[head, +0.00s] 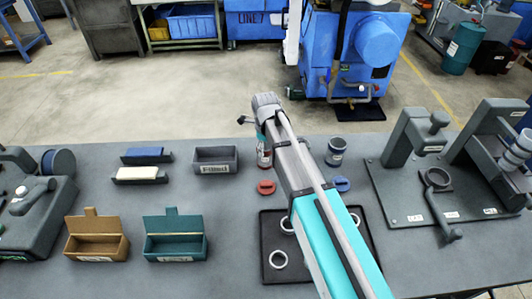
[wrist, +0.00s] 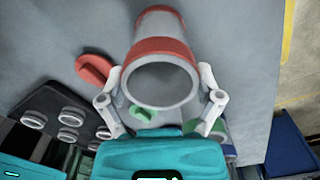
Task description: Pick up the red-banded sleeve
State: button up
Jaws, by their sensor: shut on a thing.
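The red-banded sleeve (wrist: 160,48) is a grey hollow cylinder with red bands at both ends, and its open end faces the wrist camera. My gripper (wrist: 160,98) is shut on it, one finger on each side near the open end. In the head view, a pale cylinder with red on it (head: 264,152) shows beside my arm and appears to be the same sleeve; my arm hides part of it. I cannot tell whether it touches the table.
A red disc (head: 266,187) and a blue disc (head: 342,184) lie on the grey table. A blue-banded cylinder (head: 336,152) stands right of my arm. A black tray (head: 268,238) holds several rings. A grey fixture (head: 400,190) stands right; small bins (head: 175,250) are left.

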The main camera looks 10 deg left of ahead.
jog(key=shift+r, duration=0.15)
jog(key=s+d+r+p, duration=0.3)
jog(key=s+r+p, duration=0.3)
jog(key=s+d+r+p, duration=0.3)
jog(key=s+r+p, duration=0.3)
jog(key=p, duration=0.1)
jog(key=shift+s+d+r, duration=0.2)
jog(key=shift+d+r, duration=0.05)
jog(key=shift+r, duration=0.1)
jog(key=shift+s+f, duration=0.1)
jog(key=shift+s, duration=0.05)
dwell(0.7)
